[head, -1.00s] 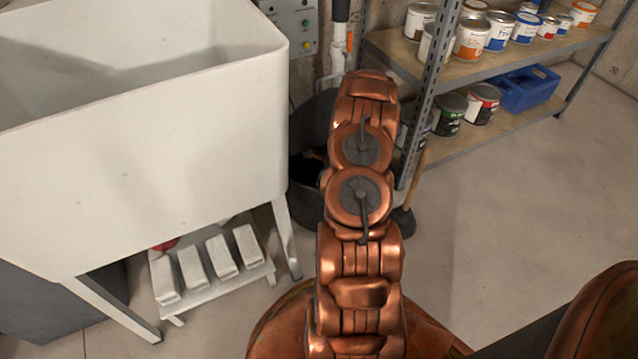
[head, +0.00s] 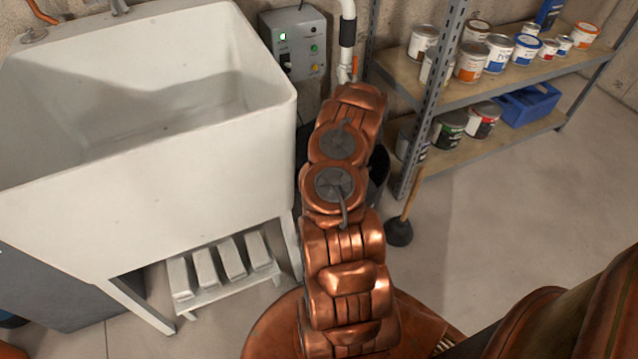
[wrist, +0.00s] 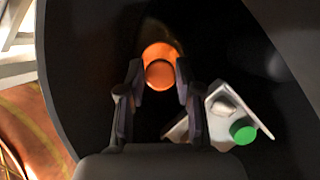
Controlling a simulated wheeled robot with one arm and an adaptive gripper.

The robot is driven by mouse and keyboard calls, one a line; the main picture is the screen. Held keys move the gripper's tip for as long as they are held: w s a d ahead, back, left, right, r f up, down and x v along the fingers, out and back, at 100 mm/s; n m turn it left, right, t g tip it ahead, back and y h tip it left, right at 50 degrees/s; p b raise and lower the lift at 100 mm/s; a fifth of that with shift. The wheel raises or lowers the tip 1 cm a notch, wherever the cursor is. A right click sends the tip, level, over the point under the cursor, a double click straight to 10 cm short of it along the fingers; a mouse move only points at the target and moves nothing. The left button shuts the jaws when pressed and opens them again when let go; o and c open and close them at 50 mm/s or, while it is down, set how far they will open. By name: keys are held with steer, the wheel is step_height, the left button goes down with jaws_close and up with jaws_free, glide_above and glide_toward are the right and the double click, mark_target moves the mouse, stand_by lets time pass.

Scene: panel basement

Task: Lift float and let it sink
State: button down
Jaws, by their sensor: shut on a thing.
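An orange float (wrist: 160,70) shows in the wrist view, inside a dark round basin (wrist: 75,100). My gripper (wrist: 158,78) has one finger on each side of the float and is shut on it. How high the float is held, and any water level, I cannot tell in the dark. A pale object with a green cap (wrist: 243,131) lies beside my right finger, lower in the basin. In the head view my arm hides my gripper and the float, and only part of the dark basin (head: 378,168) shows behind it.
A white sink (head: 150,185) stands left, with pale blocks (head: 207,272) on a low rack beneath. A grey control box (head: 296,45) with a lit green light hangs on the wall. Paint shelves (head: 470,85) and a plunger (head: 400,231) stand right.

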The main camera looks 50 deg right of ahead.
steer(key=shift+s+d+r+p, duration=0.2)
steer(key=shift+r+p, duration=0.15)
steer(key=shift+r, duration=0.35)
steer(key=shift+s, duration=0.1)
steer(key=shift+s+d+f, duration=0.1)
steer(key=c, duration=1.1)
jaws_free()
steer(key=o, duration=0.3)
steer(key=shift+o, duration=0.2)
steer(key=shift+a, duration=0.2)
steer(key=v, duration=1.2)
